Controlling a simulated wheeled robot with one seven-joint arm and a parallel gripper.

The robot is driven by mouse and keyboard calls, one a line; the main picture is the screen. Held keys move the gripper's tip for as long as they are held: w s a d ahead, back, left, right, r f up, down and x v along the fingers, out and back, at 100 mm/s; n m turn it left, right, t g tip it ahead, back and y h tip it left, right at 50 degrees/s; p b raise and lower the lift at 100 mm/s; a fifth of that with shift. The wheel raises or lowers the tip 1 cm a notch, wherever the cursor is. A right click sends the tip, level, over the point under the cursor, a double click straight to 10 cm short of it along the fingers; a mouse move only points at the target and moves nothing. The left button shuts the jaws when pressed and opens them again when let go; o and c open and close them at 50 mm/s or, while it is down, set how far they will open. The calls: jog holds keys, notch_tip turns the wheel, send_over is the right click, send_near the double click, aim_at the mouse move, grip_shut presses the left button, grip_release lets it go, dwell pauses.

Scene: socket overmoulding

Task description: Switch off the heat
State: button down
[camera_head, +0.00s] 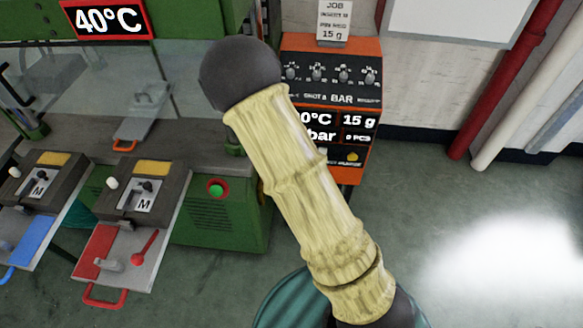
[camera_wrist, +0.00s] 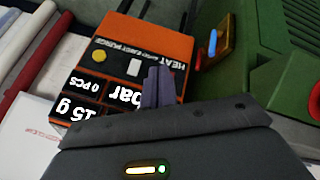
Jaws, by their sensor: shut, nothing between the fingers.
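The orange control box (camera_head: 372,60) stands right of the green machine in the head view. Its display reads "15 g", "bar" and "0 PCS". In the wrist view the box (camera_wrist: 180,48) appears upside down, with a "HEAT" label (camera_wrist: 174,25) at the right of its label row. A white switch (camera_wrist: 134,67) and a yellow button (camera_wrist: 99,56) sit along that row. My gripper (camera_wrist: 158,72) is shut and empty, its fingers in front of the panel below "HEAT". They hide whatever control is there; I cannot tell whether they touch it. My arm hides the gripper in the head view.
The green machine (camera_head: 225,225) bears a round green button (camera_head: 217,189) and a "40°C" display (camera_head: 105,19). Moulds with red (camera_head: 105,294) and blue handles lie on the left. Red (camera_head: 505,80) and white pipes run along the wall at right. The floor at right is clear.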

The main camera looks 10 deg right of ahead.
jog(key=w+a+f+n+t+h+b, duration=0.2)
jog(key=w+f+n+t+b, duration=0.2)
jog(key=f+n+t+b, duration=0.8)
jog(key=shift+f+n+t+h+b, duration=0.3)
jog(key=shift+f+t+b, duration=0.1)
jog(key=shift+t, duration=0.2)
jog(key=b+x, duration=0.1)
jog(key=x, duration=1.3)
jog(key=shift+a, duration=0.1)
